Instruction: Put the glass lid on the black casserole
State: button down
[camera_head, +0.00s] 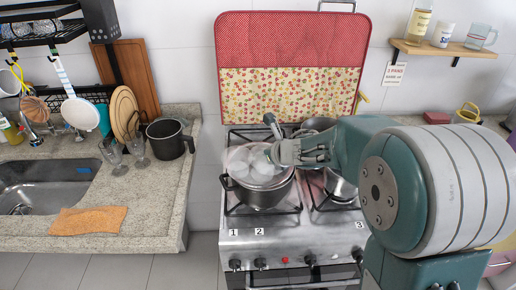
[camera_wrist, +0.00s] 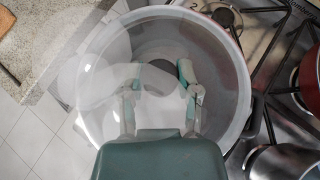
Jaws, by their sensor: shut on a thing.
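The black casserole (camera_head: 262,198) stands on the front left burner of the stove. In the wrist view its pale round rim (camera_wrist: 243,80) and inside show under my gripper. The clear glass lid (camera_head: 240,160) is at the casserole's top in the head view, shifted a little to the left. In the wrist view the lid (camera_wrist: 88,75) is a see-through disc that overlaps the casserole and sticks out past its left side. My gripper (camera_head: 270,152) is shut on the lid, and its fingers (camera_wrist: 160,78) show over the casserole's opening. I cannot tell whether lid and rim touch.
More metal pots (camera_head: 340,187) stand on the right burners, close to my arm. A red and flowered cloth cover (camera_head: 290,75) stands behind the stove.

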jog(key=shift+d+f, duration=0.15)
jog(key=shift+d, duration=0.7)
jog(key=shift+a, duration=0.95)
jog(key=shift+d, duration=0.55)
jog(key=shift+c, duration=1.5)
grip_release()
jog(key=shift+o, duration=0.3)
jog(key=shift+a, duration=0.4)
jog(key=shift+o, duration=1.2)
jog(key=shift+f, duration=0.1)
jog(key=shift+d, duration=0.15)
jog(key=shift+d, duration=0.1)
